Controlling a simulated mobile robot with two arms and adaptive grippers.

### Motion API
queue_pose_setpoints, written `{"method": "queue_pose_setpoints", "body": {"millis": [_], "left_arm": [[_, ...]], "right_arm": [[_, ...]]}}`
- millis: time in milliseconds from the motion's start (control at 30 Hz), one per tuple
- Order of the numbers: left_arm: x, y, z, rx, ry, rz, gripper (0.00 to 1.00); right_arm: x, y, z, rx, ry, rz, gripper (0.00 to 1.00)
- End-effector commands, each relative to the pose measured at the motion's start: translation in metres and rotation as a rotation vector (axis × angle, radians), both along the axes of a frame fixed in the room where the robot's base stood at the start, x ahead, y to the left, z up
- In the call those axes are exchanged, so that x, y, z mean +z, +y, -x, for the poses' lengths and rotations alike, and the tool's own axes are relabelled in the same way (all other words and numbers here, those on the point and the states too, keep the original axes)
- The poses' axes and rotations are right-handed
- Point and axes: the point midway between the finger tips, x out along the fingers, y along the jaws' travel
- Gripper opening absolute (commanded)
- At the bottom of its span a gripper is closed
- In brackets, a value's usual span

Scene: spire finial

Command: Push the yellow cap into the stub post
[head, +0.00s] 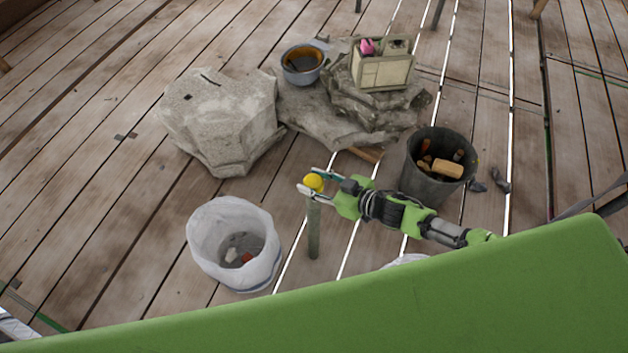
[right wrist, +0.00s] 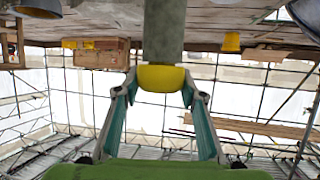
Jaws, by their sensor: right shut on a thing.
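The yellow cap (head: 314,182) is at the top end of the grey-green stub post (head: 313,232), which stands upright on the plank floor. My right gripper (head: 311,184) comes in from the right and is shut on the cap. In the right wrist view the cap (right wrist: 161,78) lies between the two fingertips (right wrist: 160,84), and the post (right wrist: 164,28) meets it from the top of the picture. No gap shows between cap and post; how deep the cap sits is hidden. My left gripper is not in view.
A white-lined bin (head: 205,240) stands left of the post. A dark bucket (head: 425,185) with scraps stands to the right, near my right arm. Behind are a large stone block (head: 220,120), a metal bowl (head: 302,75) and a beige box (head: 382,72) on rocks.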

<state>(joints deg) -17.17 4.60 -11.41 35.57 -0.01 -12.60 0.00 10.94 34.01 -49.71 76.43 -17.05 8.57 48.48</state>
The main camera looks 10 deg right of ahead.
Motion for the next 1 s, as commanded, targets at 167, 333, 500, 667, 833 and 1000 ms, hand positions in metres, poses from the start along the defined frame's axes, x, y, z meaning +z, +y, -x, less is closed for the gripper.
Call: {"method": "queue_pose_setpoints", "body": {"millis": [167,333,500,667,833,1000], "left_arm": [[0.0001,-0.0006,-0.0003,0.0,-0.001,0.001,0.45],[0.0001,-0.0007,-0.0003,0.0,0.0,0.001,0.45],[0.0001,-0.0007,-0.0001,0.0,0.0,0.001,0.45],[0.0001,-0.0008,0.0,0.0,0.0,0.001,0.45],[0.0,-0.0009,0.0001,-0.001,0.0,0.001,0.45],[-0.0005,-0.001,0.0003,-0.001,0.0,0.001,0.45]], "right_arm": [[0.0002,0.0002,0.0001,0.0,0.0,0.0,0.23],[0.0002,0.0002,0.0001,0.0,0.0,0.0,0.57],[0.0002,0.0003,0.0,0.0,0.0,0.0,0.57],[0.0001,0.0002,0.0001,0.0,0.0,0.0,0.78],[0.0001,0.0001,0.0,0.0,0.0,0.0,0.78],[-0.0006,0.0001,0.0,0.0,0.0,0.0,0.78]]}}
